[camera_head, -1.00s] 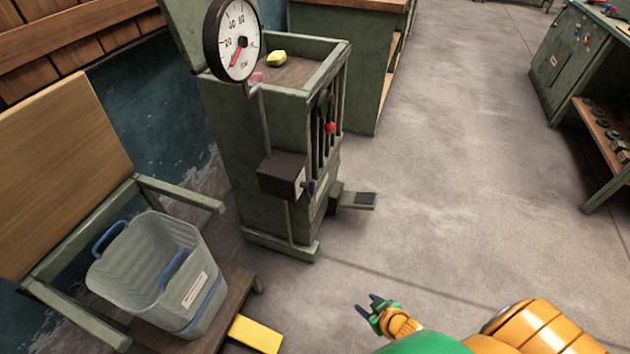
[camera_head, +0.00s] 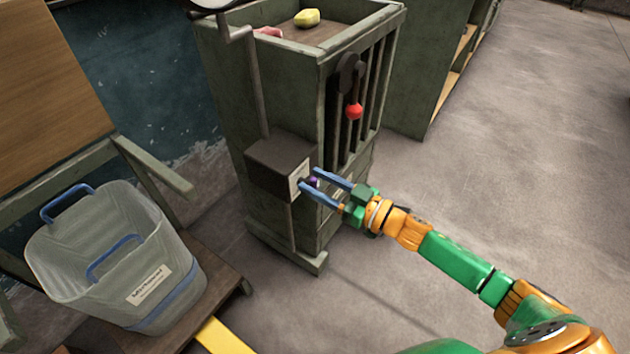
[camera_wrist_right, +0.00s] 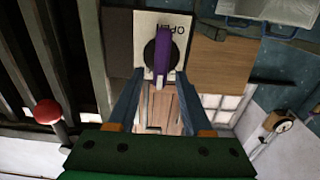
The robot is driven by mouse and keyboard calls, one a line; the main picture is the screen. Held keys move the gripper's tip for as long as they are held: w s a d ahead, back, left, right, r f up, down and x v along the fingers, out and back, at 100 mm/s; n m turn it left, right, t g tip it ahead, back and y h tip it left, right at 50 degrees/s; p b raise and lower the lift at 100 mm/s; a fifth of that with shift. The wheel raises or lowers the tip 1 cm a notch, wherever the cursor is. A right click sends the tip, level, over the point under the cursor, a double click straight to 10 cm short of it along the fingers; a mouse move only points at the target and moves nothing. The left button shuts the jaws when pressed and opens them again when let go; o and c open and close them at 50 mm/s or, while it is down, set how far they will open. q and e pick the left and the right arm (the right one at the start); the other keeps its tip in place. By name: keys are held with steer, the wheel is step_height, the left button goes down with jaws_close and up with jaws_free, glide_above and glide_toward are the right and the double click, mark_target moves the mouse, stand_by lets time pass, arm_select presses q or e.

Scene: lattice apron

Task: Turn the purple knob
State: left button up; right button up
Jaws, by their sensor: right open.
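The purple knob (camera_head: 314,182) is on the front of a dark box (camera_head: 280,165) fixed to the green cabinet. In the right wrist view the purple knob (camera_wrist_right: 164,55) is a bar on a black round base, with an upside-down "OPEN" label behind it. My right gripper (camera_head: 310,180) reaches in from the lower right, its blue fingers apart on either side of the knob. In the wrist view the fingers of the right gripper (camera_wrist_right: 158,85) are open, with the knob between them; I cannot tell if either touches it. My left gripper is not in view.
A red ball-ended lever (camera_head: 354,111) sits in the cabinet's slotted front, above the right gripper. A clear bin (camera_head: 105,265) with blue handles stands on a low wooden platform at left. A yellow object (camera_head: 307,18) lies on the cabinet top. The floor at right is clear.

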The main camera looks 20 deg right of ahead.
steer(key=shift+w+a, duration=0.35)
steer(key=shift+w, duration=0.05)
jaws_close()
steer(key=shift+s, duration=0.1)
